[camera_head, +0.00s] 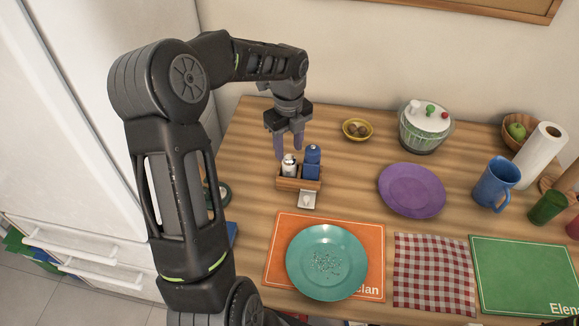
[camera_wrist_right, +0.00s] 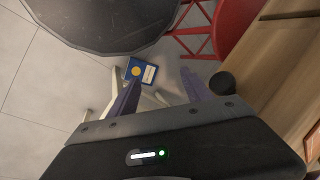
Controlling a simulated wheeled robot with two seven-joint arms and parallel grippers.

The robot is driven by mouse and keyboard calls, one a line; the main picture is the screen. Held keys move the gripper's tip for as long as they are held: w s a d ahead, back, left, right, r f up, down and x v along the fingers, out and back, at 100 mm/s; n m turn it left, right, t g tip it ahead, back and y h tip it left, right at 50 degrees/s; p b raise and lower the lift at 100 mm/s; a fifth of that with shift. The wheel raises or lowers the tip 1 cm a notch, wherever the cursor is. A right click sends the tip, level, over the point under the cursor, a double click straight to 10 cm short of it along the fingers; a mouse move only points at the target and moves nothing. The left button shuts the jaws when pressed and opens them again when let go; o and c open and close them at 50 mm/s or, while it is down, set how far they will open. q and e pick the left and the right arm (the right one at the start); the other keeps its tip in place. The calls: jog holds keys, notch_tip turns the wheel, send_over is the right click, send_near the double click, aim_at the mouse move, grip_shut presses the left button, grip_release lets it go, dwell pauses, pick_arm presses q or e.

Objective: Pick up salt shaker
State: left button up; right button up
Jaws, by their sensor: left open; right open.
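A small wooden caddy (camera_head: 288,184) stands on the table toward its back left. Which one holds salt I cannot tell. My left gripper (camera_head: 289,152) points down just above and behind the caddy, its fingers apart, close to the white shaker's top. My right gripper (camera_wrist_right: 160,92) shows in the right wrist view, open and empty, beside the table and over the floor.
In front of the caddy lies an orange placemat (camera_head: 276,240) with a teal plate (camera_head: 327,286). The right wrist view shows a red chair (camera_wrist_right: 212,38).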

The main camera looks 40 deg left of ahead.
aim_at(289, 157)
pick_arm(q)
notch_tip(289, 157, down, 5)
jog(key=shift+d+f+p, duration=0.1)
jog(key=shift+p, duration=0.45)
jog(key=shift+c, duration=0.3)
grip_shut()
